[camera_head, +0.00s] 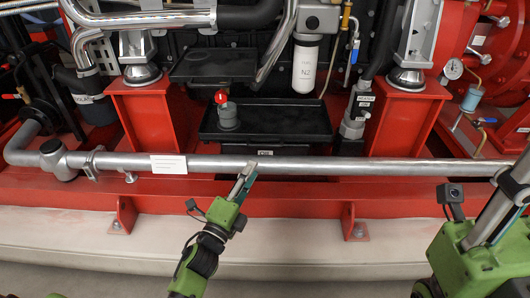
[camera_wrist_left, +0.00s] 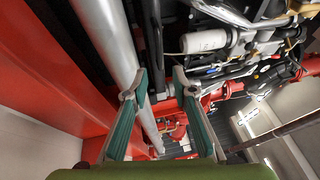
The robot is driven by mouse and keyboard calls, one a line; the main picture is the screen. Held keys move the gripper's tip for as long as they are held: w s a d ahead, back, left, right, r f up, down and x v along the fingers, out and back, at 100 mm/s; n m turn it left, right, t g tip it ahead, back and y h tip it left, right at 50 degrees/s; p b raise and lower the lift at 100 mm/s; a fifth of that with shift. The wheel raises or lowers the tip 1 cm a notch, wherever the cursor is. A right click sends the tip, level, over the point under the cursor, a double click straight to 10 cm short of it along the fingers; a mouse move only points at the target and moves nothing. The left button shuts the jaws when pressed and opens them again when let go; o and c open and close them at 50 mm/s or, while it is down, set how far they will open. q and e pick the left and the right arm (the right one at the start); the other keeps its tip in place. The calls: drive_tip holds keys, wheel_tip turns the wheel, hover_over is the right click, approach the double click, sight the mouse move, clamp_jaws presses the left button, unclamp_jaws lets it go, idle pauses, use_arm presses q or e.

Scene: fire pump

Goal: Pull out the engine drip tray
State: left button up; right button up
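The black engine drip tray (camera_head: 290,122) sits low under the engine in the head view, behind a long grey pipe (camera_head: 330,165). A grey cylinder with a red mark (camera_head: 228,117) stands at its left end. My left gripper (camera_head: 249,168) is in front of the tray, its fingertips overlapping the pipe in the picture; contact cannot be told. In the left wrist view the two fingers (camera_wrist_left: 158,88) are apart with nothing gripped between them, and the pipe (camera_wrist_left: 105,35) runs along their left. My right gripper (camera_head: 514,182) is at the right edge; its finger opening is unclear.
Red supports (camera_head: 148,120) and (camera_head: 402,125) flank the tray. A smaller dark tray (camera_head: 213,66) lies above its left part. A white filter (camera_head: 306,66) hangs above. A red base beam (camera_head: 280,200) runs below the pipe, with pale floor in front.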

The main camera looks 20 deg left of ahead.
use_arm(q)
drive_tip(key=b+x, duration=0.2)
drive_tip(key=x, duration=0.8)
drive_tip(key=shift+f, duration=0.1)
clamp_jaws()
